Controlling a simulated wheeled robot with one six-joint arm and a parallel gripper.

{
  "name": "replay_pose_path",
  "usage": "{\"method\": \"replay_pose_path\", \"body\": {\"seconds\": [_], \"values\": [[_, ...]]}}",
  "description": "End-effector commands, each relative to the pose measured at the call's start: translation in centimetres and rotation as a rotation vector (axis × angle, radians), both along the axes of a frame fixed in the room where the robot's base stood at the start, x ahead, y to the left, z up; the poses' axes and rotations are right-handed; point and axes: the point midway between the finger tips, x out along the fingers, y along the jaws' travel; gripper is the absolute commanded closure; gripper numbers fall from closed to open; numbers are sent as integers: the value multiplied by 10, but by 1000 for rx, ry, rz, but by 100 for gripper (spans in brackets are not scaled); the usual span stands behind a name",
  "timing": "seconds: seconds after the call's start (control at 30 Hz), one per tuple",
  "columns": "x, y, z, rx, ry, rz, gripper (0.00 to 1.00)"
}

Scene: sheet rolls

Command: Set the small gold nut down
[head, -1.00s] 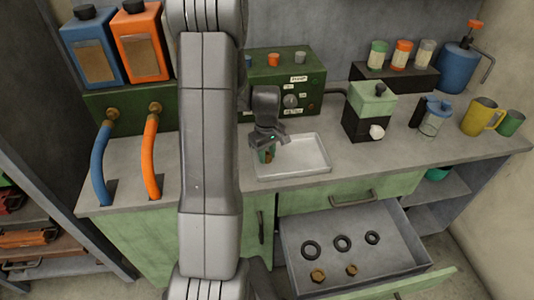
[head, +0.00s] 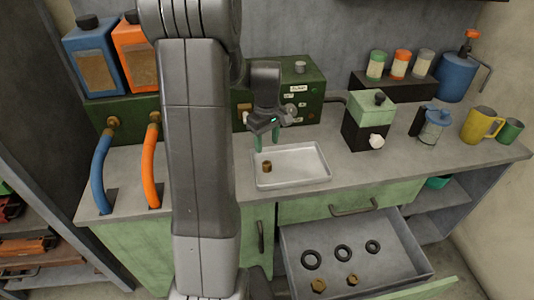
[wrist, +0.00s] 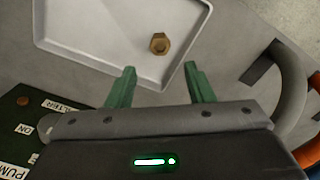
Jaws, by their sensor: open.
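The small gold nut (head: 266,167) rests in the white tray (head: 310,170), near the tray's left side. In the wrist view the nut (wrist: 159,43) lies on the tray floor close to a corner, its hole showing. My gripper (head: 267,142) is above the tray's back left edge, its green fingers pointing down. In the wrist view the gripper (wrist: 160,80) is open, with nothing between its fingers. The nut is beyond the fingertips and apart from them.
An open drawer (head: 405,262) below the counter holds three black rings and two gold nuts (head: 318,286). A green control box (head: 300,85) stands behind the tray. A green and black dispenser (head: 368,120) stands to the right. Blue and orange hoses (head: 152,165) are at the left.

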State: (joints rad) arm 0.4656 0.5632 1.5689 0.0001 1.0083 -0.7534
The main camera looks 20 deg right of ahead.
Motion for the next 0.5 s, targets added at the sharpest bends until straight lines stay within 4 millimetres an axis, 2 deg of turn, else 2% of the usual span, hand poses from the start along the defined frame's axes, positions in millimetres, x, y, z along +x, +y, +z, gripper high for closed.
{"method": "replay_pose_path", "body": {"seconds": [0.1, 0.2, 0.5], "values": [[0, 0, 16, -1, -1, 0, 52], [0, 0, 23, 0, 0, 0, 52], [0, 0, 26, 1, 1, 0, 52]]}}
